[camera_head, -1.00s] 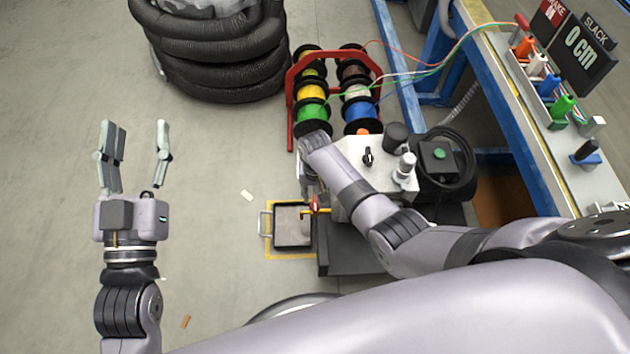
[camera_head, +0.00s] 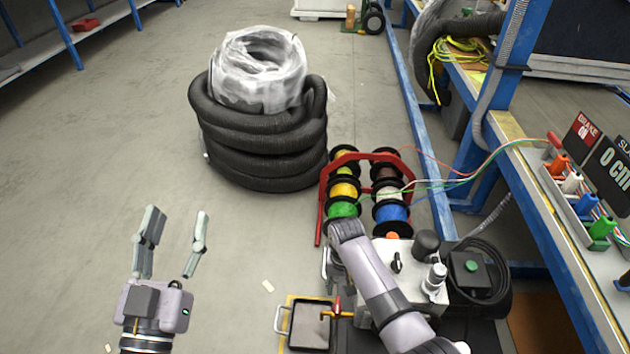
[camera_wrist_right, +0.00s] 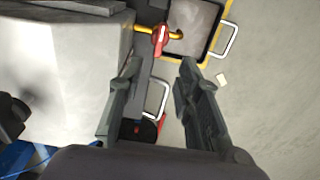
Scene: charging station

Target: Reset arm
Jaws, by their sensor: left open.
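My left gripper (camera_head: 177,214) is at the lower left of the head view, fingers pointing up and apart, open and empty above the floor. My right arm (camera_head: 375,285) reaches over the left side of a light grey machine box (camera_head: 415,262); its fingers are not clear in the head view. In the right wrist view my right gripper (camera_wrist_right: 160,66) is open, with its two fingers apart. A metal handle (camera_wrist_right: 157,98) shows between the fingers; I cannot tell whether they touch it. A red valve lever (camera_wrist_right: 160,40) on a yellow pipe lies beyond the fingertips.
A red rack (camera_head: 318,215) holds several wire spools. A black tray (camera_head: 309,328) sits on the floor by the machine. A black hose coil (camera_head: 262,150) stands behind. A blue-framed bench (camera_head: 560,235) with coloured connectors (camera_head: 588,205) is at right. The left floor is mostly clear.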

